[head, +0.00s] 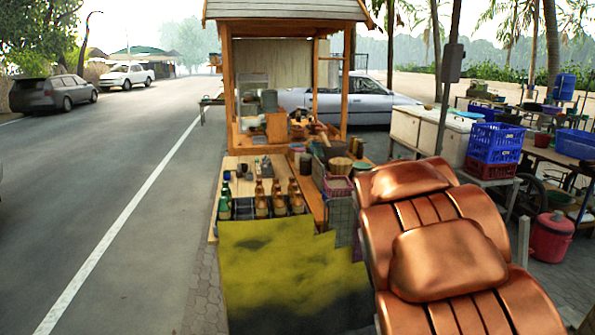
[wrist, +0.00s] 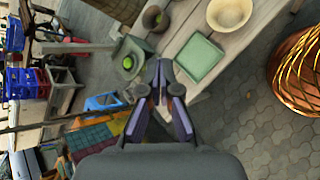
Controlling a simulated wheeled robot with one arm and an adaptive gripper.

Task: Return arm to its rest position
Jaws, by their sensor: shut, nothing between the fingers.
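My gripper (wrist: 158,72) shows in the middle of the wrist view, its dark fingers together with nothing between them. The wrist view is rotated, so the table lies at the top of it. Near the fingertips is the edge of a wooden table (wrist: 255,38). On it are a square green dish (wrist: 200,56), a round beige bowl (wrist: 229,14) and a dark round pot (wrist: 155,18) with something green in it. A grey-green dish (wrist: 130,60) with a green round item lies left of the fingers. My gripper does not show in the head view. I cannot tell which vessel is the clay mortar.
In the head view, a wooden stall (head: 290,12) with bottles (head: 262,200) stands ahead. A copper-coloured padded seat (head: 448,260) fills the lower right. Blue crates (head: 495,142) stand at right. A woven basket (wrist: 298,75) is at the wrist view's right. The road (head: 100,190) at left is clear nearby.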

